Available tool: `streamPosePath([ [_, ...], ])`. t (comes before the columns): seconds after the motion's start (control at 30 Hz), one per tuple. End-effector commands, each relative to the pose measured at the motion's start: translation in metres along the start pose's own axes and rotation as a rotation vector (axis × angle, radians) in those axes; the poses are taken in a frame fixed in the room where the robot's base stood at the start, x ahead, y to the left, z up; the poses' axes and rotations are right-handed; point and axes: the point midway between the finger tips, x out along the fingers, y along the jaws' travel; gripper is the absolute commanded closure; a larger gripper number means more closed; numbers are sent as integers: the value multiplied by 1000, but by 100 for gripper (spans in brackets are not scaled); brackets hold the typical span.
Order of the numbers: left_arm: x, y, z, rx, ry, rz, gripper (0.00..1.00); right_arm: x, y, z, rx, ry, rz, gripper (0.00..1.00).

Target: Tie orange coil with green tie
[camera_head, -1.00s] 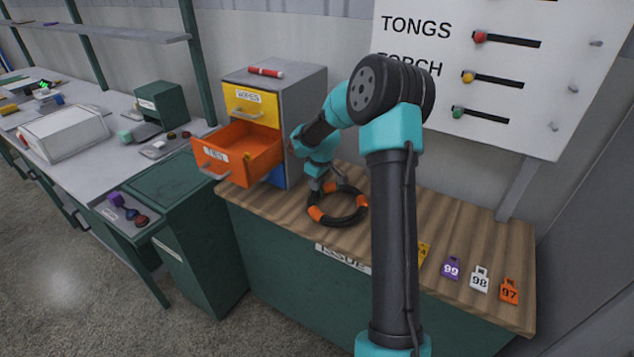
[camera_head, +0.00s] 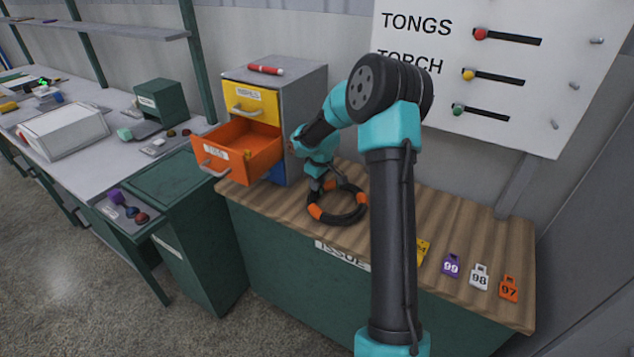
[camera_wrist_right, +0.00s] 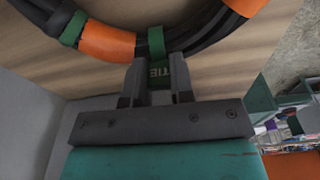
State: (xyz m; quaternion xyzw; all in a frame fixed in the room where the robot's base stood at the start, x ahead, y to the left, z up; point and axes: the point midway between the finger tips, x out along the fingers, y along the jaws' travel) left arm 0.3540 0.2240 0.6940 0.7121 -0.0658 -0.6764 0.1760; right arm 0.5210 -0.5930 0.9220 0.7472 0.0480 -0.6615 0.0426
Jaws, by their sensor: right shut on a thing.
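The coil (camera_head: 351,221), a black ring with orange sections, lies on the wooden bench top. Its hose (camera_wrist_right: 208,30) also shows in the right wrist view. A green tie (camera_wrist_right: 159,68), its tab marked TIE, is held between the fingers of my right gripper (camera_wrist_right: 155,80). Its green band (camera_wrist_right: 156,42) crosses the hose there; whether it closes around the far side is hidden. Another green band (camera_wrist_right: 72,28) crosses the hose further left. In the head view, my right gripper (camera_head: 325,185) is at the coil's back edge. My left gripper is not in view.
The orange drawer (camera_head: 237,151) stands open from the grey cabinet (camera_head: 300,95), left of the coil. Numbered tags (camera_head: 480,277) lie on the bench at right. A tool board (camera_head: 540,110) stands behind. My right arm hides part of the bench.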

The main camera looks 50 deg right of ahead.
Motion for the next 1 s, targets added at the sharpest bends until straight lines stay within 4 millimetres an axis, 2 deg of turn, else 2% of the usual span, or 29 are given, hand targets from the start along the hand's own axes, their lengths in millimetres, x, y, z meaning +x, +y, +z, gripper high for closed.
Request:
streamPosePath([
  [0.03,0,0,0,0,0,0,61,0,0,0,0,0,0,100],
  [0.07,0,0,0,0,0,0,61,0,0,0,0,0,0,76],
  [0.37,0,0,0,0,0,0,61,0,0,0,0,0,0,48],
  [0.73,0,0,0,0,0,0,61,-6,0,0,0,0,1,48],
  [0.87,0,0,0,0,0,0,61,-20,1,-1,0,3,3,48],
  [1.0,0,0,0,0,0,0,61,-43,1,-1,1,4,3,48],
])
